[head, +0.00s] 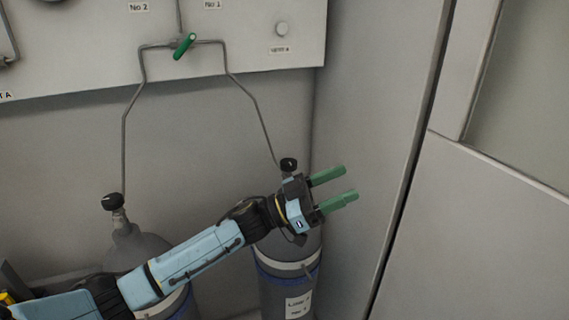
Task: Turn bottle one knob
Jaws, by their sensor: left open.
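Bottle one seems to be the right grey gas bottle (270,290), with a white label (297,303) low on its front. Its black knob (288,163) shows at the top, just behind and above my left gripper (347,184). That gripper is open, with two green fingers apart and pointing right, past the knob, and nothing between them. Whether it touches the knob or stands in front of it, I cannot tell. My left wrist hides the bottle's neck and shoulder. My right gripper does not show.
A second bottle (140,246) with a black knob (113,201) stands left, partly behind my left arm. Thin pipes (124,140) run from both bottles up to a green-handled valve (185,46) on the wall panel (270,50). A grey wall (370,120) stands close on the right.

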